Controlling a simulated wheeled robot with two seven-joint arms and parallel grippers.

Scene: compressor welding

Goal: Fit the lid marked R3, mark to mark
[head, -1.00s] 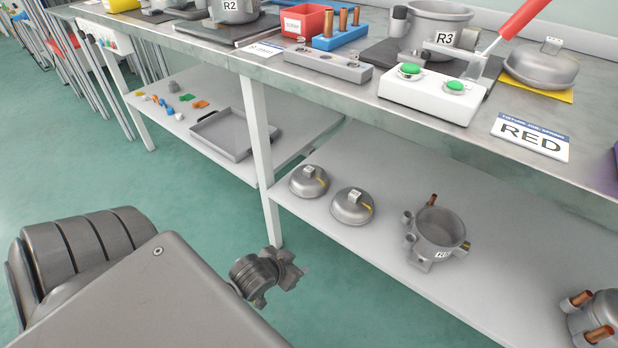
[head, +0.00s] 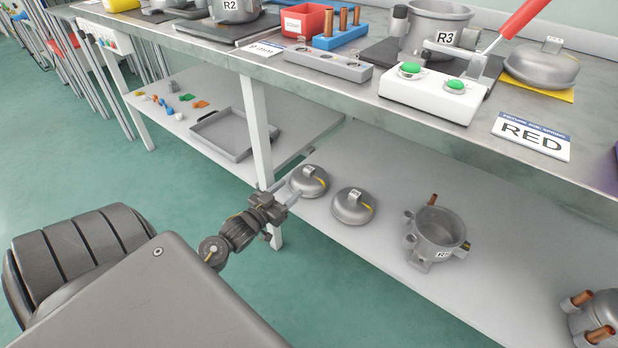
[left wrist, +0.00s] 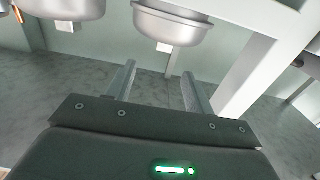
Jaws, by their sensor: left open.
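The R3 pot (head: 437,30), an open grey shell marked R3, stands on the bench top behind a white two-button box. A grey domed lid (head: 543,66) rests on a yellow mat to its right. Two more domed lids, a left one (head: 308,181) and a right one (head: 352,206), lie on the lower shelf. No mark is readable on any lid. My left gripper (head: 283,192) is open and empty at the shelf's front edge, just beside the left shelf lid. In the left wrist view, that lid (left wrist: 175,24) is beyond the open fingers (left wrist: 160,88). My right gripper is out of view.
A table leg (head: 257,125) stands close behind my left gripper. A pot (head: 437,235) sits right of the lids on the lower shelf (head: 390,290). A red lever (head: 522,18) rises beside the R3 pot. A RED sign (head: 530,137) lies at the bench edge. A grey tray (head: 225,135) is left.

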